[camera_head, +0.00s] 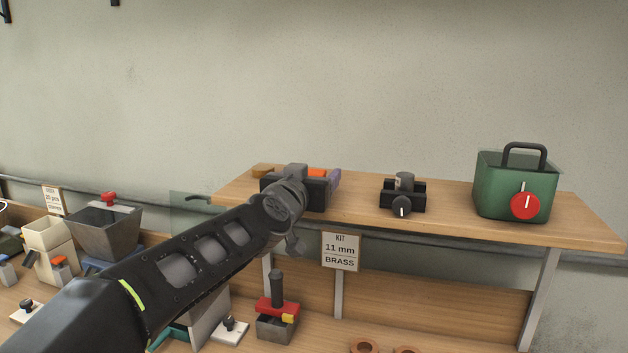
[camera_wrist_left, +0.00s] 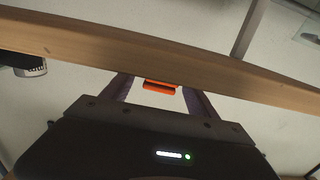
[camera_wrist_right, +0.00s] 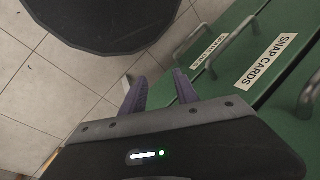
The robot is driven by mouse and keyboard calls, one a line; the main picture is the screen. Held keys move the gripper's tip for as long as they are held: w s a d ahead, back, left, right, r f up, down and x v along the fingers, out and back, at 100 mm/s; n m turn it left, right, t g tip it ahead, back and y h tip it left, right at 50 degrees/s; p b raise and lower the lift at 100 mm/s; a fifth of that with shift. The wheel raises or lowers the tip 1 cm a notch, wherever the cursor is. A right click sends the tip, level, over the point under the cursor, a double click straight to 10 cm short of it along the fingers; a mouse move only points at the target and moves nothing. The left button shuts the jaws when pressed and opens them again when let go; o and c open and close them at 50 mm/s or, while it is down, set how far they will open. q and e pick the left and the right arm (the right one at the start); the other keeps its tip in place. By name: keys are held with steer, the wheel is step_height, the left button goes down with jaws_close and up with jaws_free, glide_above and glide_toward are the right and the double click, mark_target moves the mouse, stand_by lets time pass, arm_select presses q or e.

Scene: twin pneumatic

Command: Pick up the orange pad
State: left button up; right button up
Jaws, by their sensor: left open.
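The orange pad (camera_head: 317,172) lies at the left part of the raised wooden shelf, mostly hidden behind my left gripper in the head view. In the left wrist view the orange pad (camera_wrist_left: 160,87) shows as a small orange block between the two purple fingers, next to the shelf's edge. My left gripper (camera_head: 312,182) is at the shelf. Its fingers are spread, with a gap visible on each side of the pad. My right gripper (camera_wrist_right: 160,82) shows only in the right wrist view, open and empty, away from the shelf.
On the shelf (camera_head: 450,215) stand a black fixture with a knob (camera_head: 403,194) and a green box with a red dial (camera_head: 515,185). A "KIT 11 mm BRASS" sign (camera_head: 340,251) hangs below the shelf edge. Green drawers (camera_wrist_right: 250,60) are near my right gripper.

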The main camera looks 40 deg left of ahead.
mark_target(318, 170)
arm_select(q)
steer(key=x, duration=0.4)
steer(key=shift+s, duration=0.1)
steer(key=shift+c, duration=0.2)
steer(key=c, duration=1.4)
steer(key=shift+c, duration=0.2)
step_height(318, 170, up, 10)
steer(key=p, duration=0.8)
